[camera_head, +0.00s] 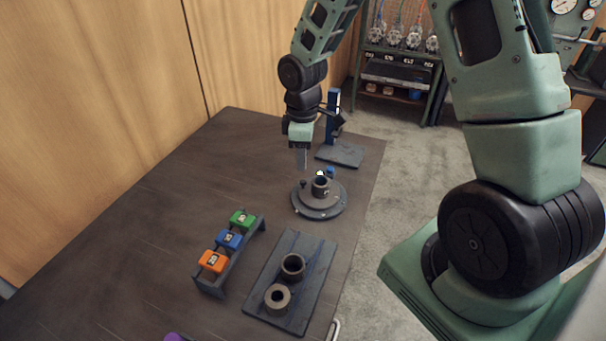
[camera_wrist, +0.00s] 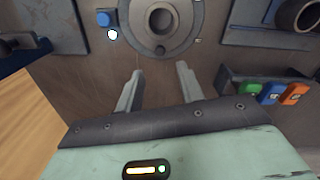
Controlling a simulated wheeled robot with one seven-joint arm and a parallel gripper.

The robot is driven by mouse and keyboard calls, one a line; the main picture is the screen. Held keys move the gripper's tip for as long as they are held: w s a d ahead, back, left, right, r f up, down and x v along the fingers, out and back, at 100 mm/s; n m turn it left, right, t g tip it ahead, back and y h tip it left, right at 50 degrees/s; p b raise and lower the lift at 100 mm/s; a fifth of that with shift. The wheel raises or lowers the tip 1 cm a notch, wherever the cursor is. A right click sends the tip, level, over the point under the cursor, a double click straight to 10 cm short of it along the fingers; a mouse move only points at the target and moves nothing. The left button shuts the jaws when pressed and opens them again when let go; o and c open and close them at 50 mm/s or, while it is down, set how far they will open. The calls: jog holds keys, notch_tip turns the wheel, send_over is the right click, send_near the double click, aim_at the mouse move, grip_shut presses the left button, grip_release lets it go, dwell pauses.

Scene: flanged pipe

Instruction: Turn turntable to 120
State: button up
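The turntable (camera_head: 319,201) is a dark round disc on the table with a short pipe piece (camera_head: 320,186) upright at its middle. In the wrist view the turntable (camera_wrist: 187,40) is at the top centre, and its pipe piece (camera_wrist: 161,18) shows from above. A small black knob shows on the disc's near side in that view. My gripper (camera_head: 303,163) is above the table, just behind and left of the turntable. In the wrist view my gripper (camera_wrist: 160,72) has its two fingers apart with nothing between them. Any angle marks are too small to read.
A blue button (camera_wrist: 104,18) and a white light are beside the turntable. A stand with a blue post (camera_head: 333,105) is behind it. A rack holds green, blue and orange blocks (camera_head: 228,239) at left. A plate (camera_head: 305,245) with two rings is in front.

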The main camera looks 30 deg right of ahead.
aim_at(303, 181)
notch_tip(303, 181, down, 7)
jog(key=shift+f, duration=0.1)
dwell(0.3)
grip_shut()
